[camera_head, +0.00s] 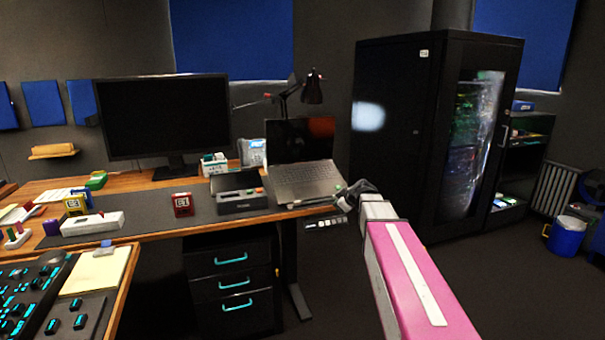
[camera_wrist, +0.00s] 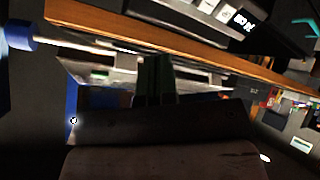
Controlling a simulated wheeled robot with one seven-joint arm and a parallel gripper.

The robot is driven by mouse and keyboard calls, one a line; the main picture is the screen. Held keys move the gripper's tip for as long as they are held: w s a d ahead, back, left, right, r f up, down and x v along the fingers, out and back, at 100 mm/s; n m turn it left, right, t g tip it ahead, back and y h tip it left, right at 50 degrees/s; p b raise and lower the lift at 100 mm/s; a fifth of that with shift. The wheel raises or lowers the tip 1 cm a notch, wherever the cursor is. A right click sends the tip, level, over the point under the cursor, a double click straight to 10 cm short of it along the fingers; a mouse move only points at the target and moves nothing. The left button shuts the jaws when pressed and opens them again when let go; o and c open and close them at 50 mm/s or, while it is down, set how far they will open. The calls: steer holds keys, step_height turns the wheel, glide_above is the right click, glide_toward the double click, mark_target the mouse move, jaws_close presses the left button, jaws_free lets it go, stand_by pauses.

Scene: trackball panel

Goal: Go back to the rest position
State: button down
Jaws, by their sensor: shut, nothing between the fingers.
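My gripper (camera_head: 350,194) shows in the head view as a small dark shape at the far end of my pink and white arm. It appears just off the right end of the desk, close to the laptop's near right corner. In the wrist view its dark fingers (camera_wrist: 156,80) are together, with nothing seen between them. A small panel with pale buttons (camera_head: 325,222) shows below the desk edge, left of my arm. I cannot tell which object is the trackball panel.
The wooden desk (camera_head: 150,238) holds a monitor (camera_head: 163,117), an open laptop (camera_head: 305,180), a dark box (camera_head: 238,198) and several small items. A black cabinet (camera_head: 395,140) stands behind my arm. A keyed console (camera_head: 35,295) is at lower left.

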steer(key=s+f+m+g+h, duration=0.1)
steer(key=s+f+m+g, duration=0.2)
steer(key=s+f, duration=0.3)
steer(key=s+d+f+m+g+h, duration=0.1)
steer(key=s+f+m, duration=0.4)
steer(key=s, duration=0.7)
steer(key=s+d+f+m+g+h, duration=0.1)
steer(key=s+f+m+g+h, duration=0.2)
steer(key=s+f, duration=0.5)
steer(key=shift+s+f+m+g, duration=0.4)
steer(key=shift+s+g, duration=0.4)
steer(key=shift+s, duration=0.3)
